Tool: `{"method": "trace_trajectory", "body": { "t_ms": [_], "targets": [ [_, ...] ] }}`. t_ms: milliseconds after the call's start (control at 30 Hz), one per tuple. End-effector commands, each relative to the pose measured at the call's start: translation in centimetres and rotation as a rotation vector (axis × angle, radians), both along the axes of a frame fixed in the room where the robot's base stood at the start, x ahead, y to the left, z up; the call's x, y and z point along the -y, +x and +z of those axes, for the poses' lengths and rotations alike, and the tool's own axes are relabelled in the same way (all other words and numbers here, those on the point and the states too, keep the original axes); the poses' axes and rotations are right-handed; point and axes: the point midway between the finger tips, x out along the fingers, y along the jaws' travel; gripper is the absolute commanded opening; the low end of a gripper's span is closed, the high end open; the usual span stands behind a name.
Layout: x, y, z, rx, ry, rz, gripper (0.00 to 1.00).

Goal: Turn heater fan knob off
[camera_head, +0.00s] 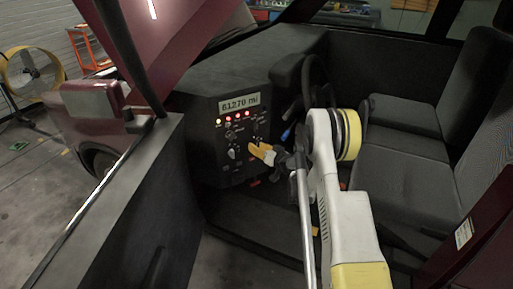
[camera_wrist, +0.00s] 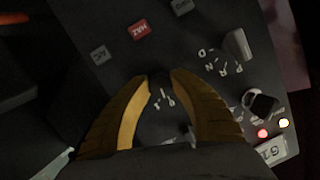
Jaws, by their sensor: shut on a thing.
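The dark dashboard panel (camera_head: 212,155) stands at the middle in the head view. My gripper (camera_head: 262,152) reaches it from the right, with its yellow fingertips at the panel's lower right part. In the wrist view my gripper (camera_wrist: 162,82) has one yellow finger on each side of a small control with white markings. That control, which looks like the heater fan knob (camera_wrist: 178,136), is dim and partly hidden by the gripper body. The fingers are shut on it with a gap between their tips. I cannot read its setting.
A red HAZ button (camera_wrist: 139,30) and a grey AC button (camera_wrist: 99,53) lie beyond the fingertips. A grey selector (camera_wrist: 238,45) and another knob (camera_wrist: 262,103) are at right. The car door (camera_head: 110,205) and seats (camera_head: 410,150) flank my arm.

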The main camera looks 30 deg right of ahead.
Motion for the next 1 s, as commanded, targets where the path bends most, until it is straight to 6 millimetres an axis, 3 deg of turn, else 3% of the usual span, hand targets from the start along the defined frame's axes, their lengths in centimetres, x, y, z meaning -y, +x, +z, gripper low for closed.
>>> {"method": "trace_trajectory", "body": {
  "t_ms": [333, 867, 900, 933, 1000],
  "targets": [
    [-0.10, 0.09, 0.02, 0.007, -0.128, 0.001, 0.00],
    [-0.07, 0.08, -0.01, 0.008, -0.148, 0.001, 0.00],
    [-0.07, 0.08, -0.01, 0.008, -0.148, 0.001, 0.40],
    [-0.06, 0.07, -0.01, 0.008, -0.148, 0.001, 0.49],
    [-0.05, 0.06, -0.01, 0.008, -0.147, 0.001, 0.51]
  ]
}}
